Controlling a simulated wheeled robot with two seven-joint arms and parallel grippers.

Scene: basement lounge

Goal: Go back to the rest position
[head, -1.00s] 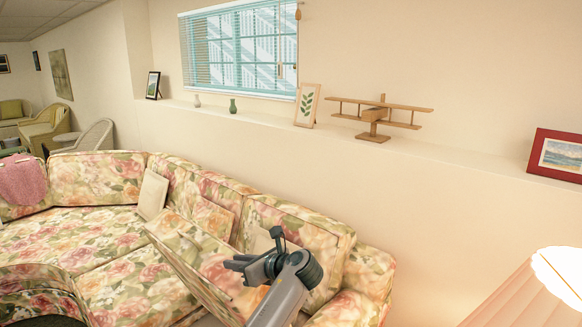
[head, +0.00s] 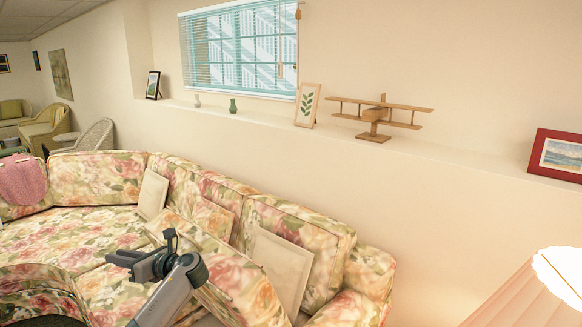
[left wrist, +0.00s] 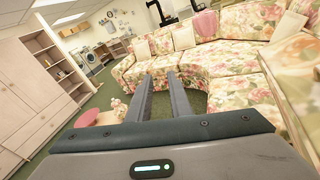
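My left gripper (head: 118,264) is over the floral sofa (head: 98,178), above its seat, in the lower left of the head view. In the left wrist view, the two dark fingers of the left gripper (left wrist: 160,80) stand apart with an empty gap between them. Sofa and floor show beyond them. The gripper holds nothing. My right gripper does not show in either view.
Cream cushions (head: 281,266) lean on the sofa back. A ledge holds a wooden model plane (head: 376,118) and picture frames (head: 307,105). A pleated lampshade (head: 530,295) stands at lower right. The left wrist view shows a pale cabinet (left wrist: 38,90) and green floor.

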